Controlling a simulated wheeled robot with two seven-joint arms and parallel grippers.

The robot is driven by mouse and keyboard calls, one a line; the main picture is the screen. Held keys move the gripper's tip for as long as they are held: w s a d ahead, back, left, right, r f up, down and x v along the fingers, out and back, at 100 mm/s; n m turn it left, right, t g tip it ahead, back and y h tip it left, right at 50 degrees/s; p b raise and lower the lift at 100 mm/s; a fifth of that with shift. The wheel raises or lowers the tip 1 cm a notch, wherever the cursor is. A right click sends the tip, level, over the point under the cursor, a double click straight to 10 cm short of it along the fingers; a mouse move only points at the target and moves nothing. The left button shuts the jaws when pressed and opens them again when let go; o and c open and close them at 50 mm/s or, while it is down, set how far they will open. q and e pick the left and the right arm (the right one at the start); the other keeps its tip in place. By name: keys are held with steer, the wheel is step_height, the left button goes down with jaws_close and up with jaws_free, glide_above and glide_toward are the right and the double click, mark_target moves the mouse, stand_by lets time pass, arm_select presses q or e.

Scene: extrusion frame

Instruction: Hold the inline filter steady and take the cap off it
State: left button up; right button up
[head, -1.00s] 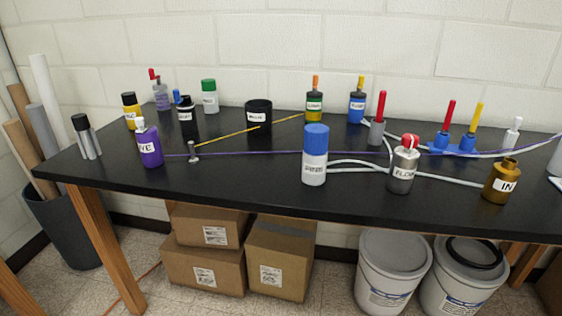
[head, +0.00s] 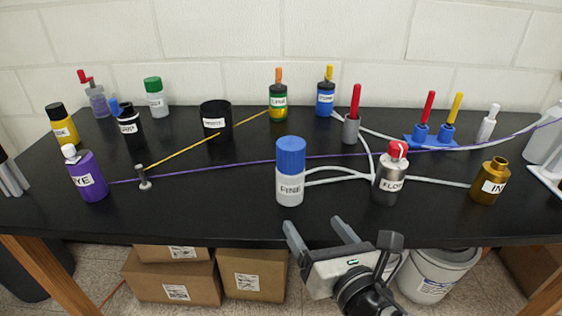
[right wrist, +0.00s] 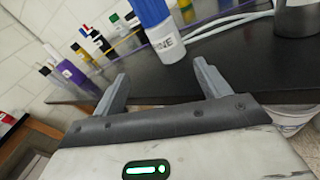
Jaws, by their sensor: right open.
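A white cylinder labelled FINE with a tall blue cap (head: 290,157), which looks like the inline filter (head: 290,190), stands upright near the table's front edge. The cap sits on top of it. My right gripper (head: 316,226) is open and empty, low in front of the table edge and a little right of the filter. In the right wrist view the filter (right wrist: 168,48) stands beyond and between the open fingers (right wrist: 161,70), not touched. Its cap top is cut off there. My left gripper is not in view.
White tubes (head: 335,175) run right from beside the filter to a grey FLOW container (head: 389,185) with a red top. A purple line (head: 220,164) crosses behind the filter. A brass IN bottle (head: 489,186) stands right.

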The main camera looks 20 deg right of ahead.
mark_target(293, 174)
steer(key=w+n, duration=0.1)
steer(key=w, duration=0.2)
steer(key=w+r+n, duration=0.1)
steer(key=w, duration=0.3)
steer(key=w+r+t+p, duration=0.1)
steer(key=w, duration=0.3)
steer(key=shift+w+a+r+n, duration=0.2)
steer(key=shift+a+r+n, duration=0.05)
steer(key=shift+n, duration=0.15)
steer(key=w, duration=0.2)
steer(key=w+r, duration=0.1)
steer(key=w, duration=0.1)
steer(key=shift+w, duration=0.75)
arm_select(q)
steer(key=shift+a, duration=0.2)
arm_select(e)
steer(key=shift+c, duration=0.3)
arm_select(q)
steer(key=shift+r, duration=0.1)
arm_select(e)
steer(key=c, duration=1.3)
arm_select(q)
steer(key=shift+p, duration=0.3)
arm_select(e)
steer(key=shift+r, duration=0.1)
steer(key=shift+c, duration=0.2)
